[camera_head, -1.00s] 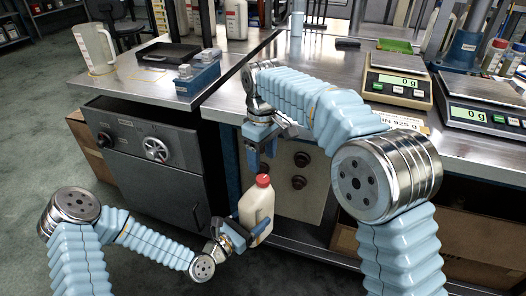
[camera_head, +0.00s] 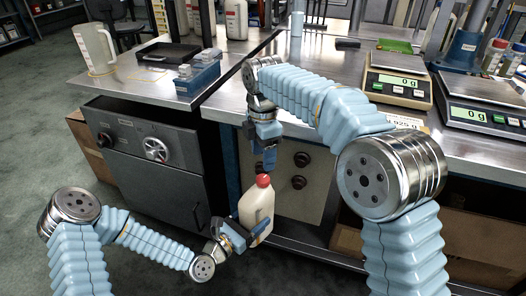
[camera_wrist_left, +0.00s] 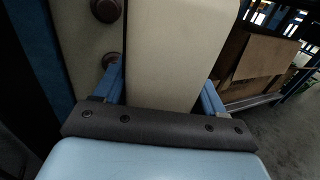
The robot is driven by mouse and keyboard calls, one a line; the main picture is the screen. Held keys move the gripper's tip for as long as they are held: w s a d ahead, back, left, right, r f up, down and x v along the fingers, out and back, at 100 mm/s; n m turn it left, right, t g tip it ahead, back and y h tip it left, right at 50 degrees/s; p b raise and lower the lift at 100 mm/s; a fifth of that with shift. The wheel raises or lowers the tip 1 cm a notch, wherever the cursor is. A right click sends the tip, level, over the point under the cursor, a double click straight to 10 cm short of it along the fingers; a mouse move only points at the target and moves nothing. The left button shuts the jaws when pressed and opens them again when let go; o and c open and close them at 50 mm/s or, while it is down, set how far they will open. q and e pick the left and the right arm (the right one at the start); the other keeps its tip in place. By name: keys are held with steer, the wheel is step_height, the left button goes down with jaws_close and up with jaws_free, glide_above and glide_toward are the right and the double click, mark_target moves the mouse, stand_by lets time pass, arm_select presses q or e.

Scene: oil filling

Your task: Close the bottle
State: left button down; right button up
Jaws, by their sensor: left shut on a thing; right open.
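The bottle (camera_head: 256,208) is cream white with a red cap (camera_head: 263,180) on its top. It is held upright in front of the benches, off any surface. My left gripper (camera_head: 250,232) is shut on the bottle's lower body. In the left wrist view the bottle (camera_wrist_left: 178,50) fills the middle between the two blue fingers, and its cap is out of that view. My right gripper (camera_head: 268,158) points down above the cap, open and empty. Its fingertips look just above the cap; the exact gap is hard to tell.
Behind stand a dark oven cabinet (camera_head: 150,150) and a beige panel with dark knobs (camera_head: 299,182). The steel bench holds scales (camera_head: 397,82). A measuring jug (camera_head: 95,47) and blue rack (camera_head: 198,78) stand on the left bench. Grey floor is free at left.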

mark_target(263, 178)
step_height(263, 178, down, 8)
steer(key=shift+r, duration=0.1)
stand_by(0.4)
